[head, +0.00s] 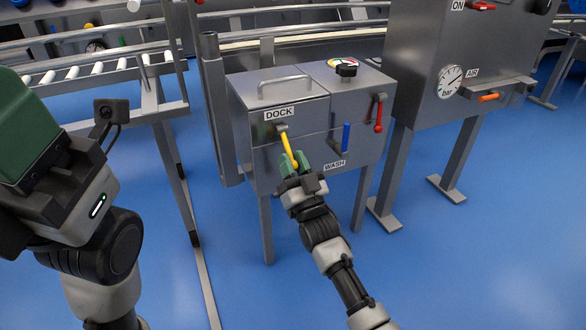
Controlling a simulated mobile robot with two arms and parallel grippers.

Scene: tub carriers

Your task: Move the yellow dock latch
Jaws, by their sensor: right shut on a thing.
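The yellow dock latch (286,146) is a slim lever on the front of the grey metal cabinet, just below the DOCK label (279,113). It hangs downward from a small pivot, tilted with its lower end to the right. My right gripper (294,164) has green fingers and is shut on the lower end of the latch. The fingers hide the latch's tip. My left gripper (25,135) is large and close to the camera at the left edge. Its fingertips are not clearly shown, so its opening cannot be told.
The same cabinet (255,95) carries a blue lever (346,137) above the WASH label and a red lever (379,113) at its right. A black knob (346,68) sits on top. A roller conveyor (100,68) stands at the left. Blue floor is free in front.

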